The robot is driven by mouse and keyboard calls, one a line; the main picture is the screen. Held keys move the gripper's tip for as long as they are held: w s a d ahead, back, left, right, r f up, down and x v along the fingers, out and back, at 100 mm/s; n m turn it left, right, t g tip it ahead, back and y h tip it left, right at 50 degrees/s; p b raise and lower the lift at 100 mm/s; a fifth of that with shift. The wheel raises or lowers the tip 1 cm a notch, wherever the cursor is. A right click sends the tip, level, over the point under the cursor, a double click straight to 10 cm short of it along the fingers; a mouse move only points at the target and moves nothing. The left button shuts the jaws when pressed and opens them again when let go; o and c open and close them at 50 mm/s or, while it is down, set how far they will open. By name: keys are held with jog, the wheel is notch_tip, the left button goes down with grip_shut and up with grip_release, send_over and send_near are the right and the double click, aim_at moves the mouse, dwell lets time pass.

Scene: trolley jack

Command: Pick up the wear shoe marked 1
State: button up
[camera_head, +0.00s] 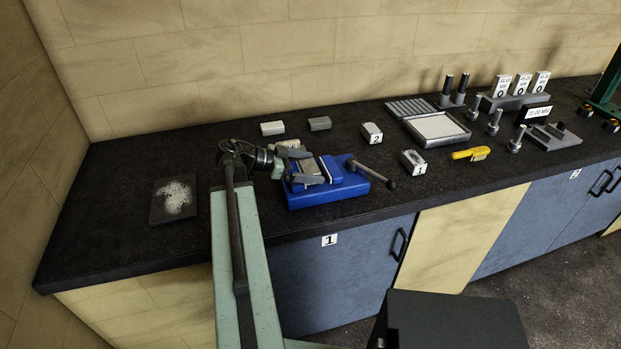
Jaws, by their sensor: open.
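The wear shoe marked 1 (413,162) is a small grey metal block with a white "1" label on its front. It sits on the dark bench top, right of the blue vise (330,190). A similar block marked 2 (372,133) stands behind it and to the left. My gripper (306,165) is open, over the left part of the vise, well left of shoe 1. Its fingers partly hide the vise jaws. I cannot tell whether the fingers touch the vise or whether anything lies between them.
The vise handle (372,172) sticks out between the vise and shoe 1. Two plain blocks, one pale (272,128) and one grey (319,123), lie at the back. Upright metal pins stand farther right.

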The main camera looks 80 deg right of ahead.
jog(key=shift+s+d+f, duration=0.15)
jog(key=shift+s, duration=0.15)
jog(key=c, duration=2.1)
grip_shut()
